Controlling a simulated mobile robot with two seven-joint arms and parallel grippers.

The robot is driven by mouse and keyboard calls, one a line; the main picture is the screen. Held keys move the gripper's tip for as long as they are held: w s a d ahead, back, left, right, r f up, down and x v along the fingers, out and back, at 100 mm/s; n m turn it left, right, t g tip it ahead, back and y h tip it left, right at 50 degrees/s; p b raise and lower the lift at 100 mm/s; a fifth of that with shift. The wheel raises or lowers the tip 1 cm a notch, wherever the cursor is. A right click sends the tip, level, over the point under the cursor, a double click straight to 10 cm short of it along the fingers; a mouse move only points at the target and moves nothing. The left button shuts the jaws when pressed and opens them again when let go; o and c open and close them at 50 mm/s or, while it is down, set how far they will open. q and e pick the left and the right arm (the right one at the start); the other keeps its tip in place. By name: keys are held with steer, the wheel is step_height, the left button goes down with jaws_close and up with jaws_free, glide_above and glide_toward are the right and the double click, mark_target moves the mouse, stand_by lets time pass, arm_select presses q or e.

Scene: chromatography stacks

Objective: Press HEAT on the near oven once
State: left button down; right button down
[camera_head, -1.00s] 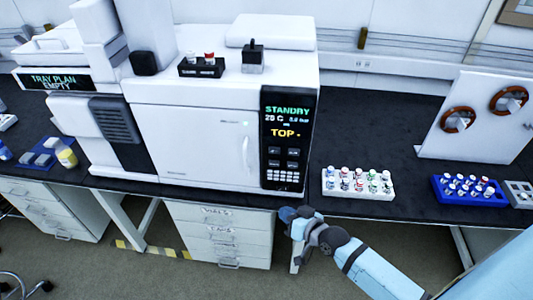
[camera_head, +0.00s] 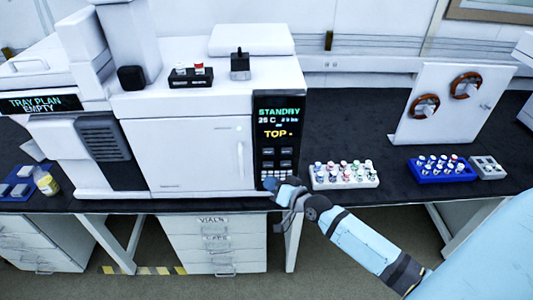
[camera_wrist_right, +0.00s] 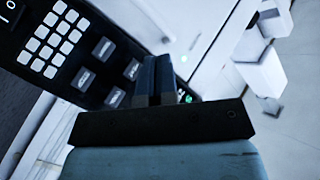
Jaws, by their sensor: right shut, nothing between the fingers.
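The white oven (camera_head: 185,150) stands on the black bench with its door closed. Its dark control panel (camera_head: 257,130) reads STANDBY and TOP, with a temperature line of about 25 C. Several grey buttons (camera_head: 285,152) sit below the text; their labels are too small to read. My right gripper (camera_head: 272,184) is in front of the panel's bottom, hiding much of the keypad. In the right wrist view its shut, empty fingers (camera_wrist_right: 157,62) point at the panel, beside the large buttons (camera_wrist_right: 105,48) and white keypad (camera_wrist_right: 55,40). Contact cannot be told. My left gripper is not in view.
A white vial rack (camera_head: 343,184) stands just right of the panel, close to my right arm. A blue rack (camera_head: 440,178) and a white board with two brown rings (camera_head: 440,115) are further right. A small black vial holder (camera_head: 190,82) sits on the oven.

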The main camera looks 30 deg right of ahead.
mark_target(268, 151)
steer(key=shift+d, duration=0.1)
steer(key=shift+w+d+b, duration=0.75)
steer(key=shift+w, duration=0.5)
steer(key=shift+w+d+b, duration=0.75)
steer(key=shift+w+b, duration=0.05)
steer(key=shift+w, duration=0.45)
steer(key=shift+w+d+b, duration=0.75)
steer(key=shift+w, duration=0.5)
steer(key=shift+w, duration=0.15)
steer(key=shift+w+d, duration=0.2)
steer(key=shift+w, duration=0.05)
